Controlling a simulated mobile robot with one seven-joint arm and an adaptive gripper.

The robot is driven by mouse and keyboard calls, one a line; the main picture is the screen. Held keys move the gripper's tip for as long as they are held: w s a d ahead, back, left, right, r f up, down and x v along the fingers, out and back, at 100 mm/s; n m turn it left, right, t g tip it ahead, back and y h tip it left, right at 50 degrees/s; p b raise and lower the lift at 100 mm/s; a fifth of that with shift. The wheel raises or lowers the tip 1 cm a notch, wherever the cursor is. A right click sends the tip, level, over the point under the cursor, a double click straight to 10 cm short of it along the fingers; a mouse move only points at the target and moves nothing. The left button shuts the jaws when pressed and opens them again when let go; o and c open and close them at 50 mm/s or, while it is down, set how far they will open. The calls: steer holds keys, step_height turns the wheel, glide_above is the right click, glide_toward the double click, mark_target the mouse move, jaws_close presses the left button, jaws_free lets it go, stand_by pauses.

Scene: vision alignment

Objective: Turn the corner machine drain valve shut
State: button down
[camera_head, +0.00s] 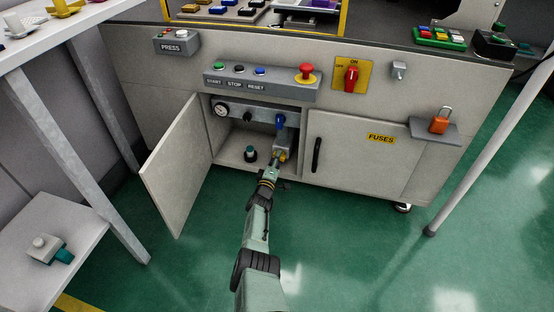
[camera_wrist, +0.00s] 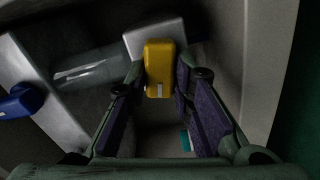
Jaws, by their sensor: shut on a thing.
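The yellow drain valve handle (camera_wrist: 159,68) sits in front of a light grey block at the top middle of the wrist view. My gripper (camera_wrist: 160,80) is shut on it, one finger on each side. In the head view my gripper (camera_head: 277,162) reaches into the open cabinet, and a small yellow part of the handle (camera_head: 283,156) shows at its tip. A grey body above the handle and a blue knob (camera_head: 280,120) are in the same cabinet; the blue one also shows at the left of the wrist view (camera_wrist: 22,101). The handle's lower end is partly in shadow.
The cabinet door (camera_head: 178,165) stands open on the left. A dark-based knob with a teal cap (camera_head: 250,154) stands on the cabinet floor. A round gauge (camera_head: 221,109) is on the upper left. The closed FUSES door (camera_head: 355,160) is to the right. The green floor in front is clear.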

steer(key=shift+f+n, duration=0.1)
steer(key=shift+n, duration=1.3)
steer(key=c, duration=1.4)
jaws_free()
steer(key=shift+c, duration=0.2)
steer(key=shift+o, duration=0.2)
steer(key=shift+r, duration=0.2)
